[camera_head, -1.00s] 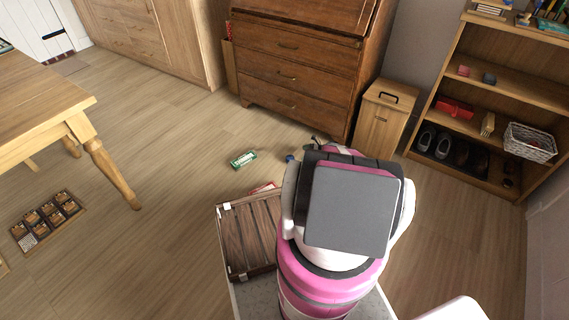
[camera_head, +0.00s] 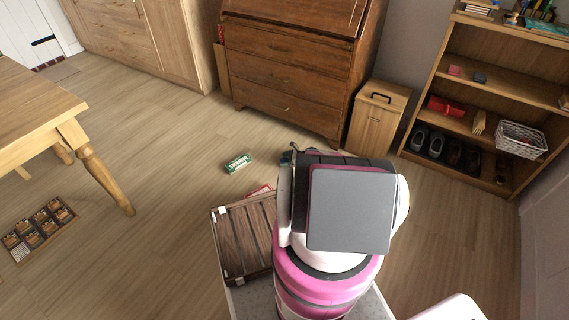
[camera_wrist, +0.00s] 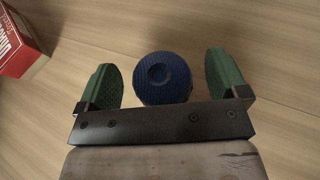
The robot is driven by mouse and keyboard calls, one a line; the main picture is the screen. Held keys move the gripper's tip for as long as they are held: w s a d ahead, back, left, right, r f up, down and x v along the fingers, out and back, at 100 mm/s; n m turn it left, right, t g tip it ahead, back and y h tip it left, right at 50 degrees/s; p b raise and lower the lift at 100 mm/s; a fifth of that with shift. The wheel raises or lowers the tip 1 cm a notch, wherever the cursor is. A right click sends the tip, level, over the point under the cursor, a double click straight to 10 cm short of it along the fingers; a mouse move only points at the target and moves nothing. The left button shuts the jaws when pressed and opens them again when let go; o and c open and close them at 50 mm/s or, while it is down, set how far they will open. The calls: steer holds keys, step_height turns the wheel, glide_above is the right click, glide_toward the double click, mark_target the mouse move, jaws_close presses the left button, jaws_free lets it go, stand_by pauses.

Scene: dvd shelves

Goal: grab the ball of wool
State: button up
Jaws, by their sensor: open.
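The ball of wool is a round dark blue ball (camera_wrist: 162,78) with a small dimple, on the wooden floor in the wrist view. It lies between the two green fingers of my gripper (camera_wrist: 172,85), with a gap on each side. My gripper is open and holds nothing. In the head view my arm hides the ball, and only a dark tip of my gripper (camera_head: 292,150) shows beyond the arm.
A red and white box (camera_wrist: 18,42) lies left of my gripper; it also shows in the head view (camera_head: 259,190). A green box (camera_head: 238,163) lies further off. A drawer cabinet (camera_head: 285,75), a wooden bin (camera_head: 376,120) and a shelf (camera_head: 490,85) stand behind.

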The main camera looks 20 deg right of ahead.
steer(key=shift+w+a+f, duration=0.1)
steer(key=shift+a, duration=0.15)
steer(key=c, duration=1)
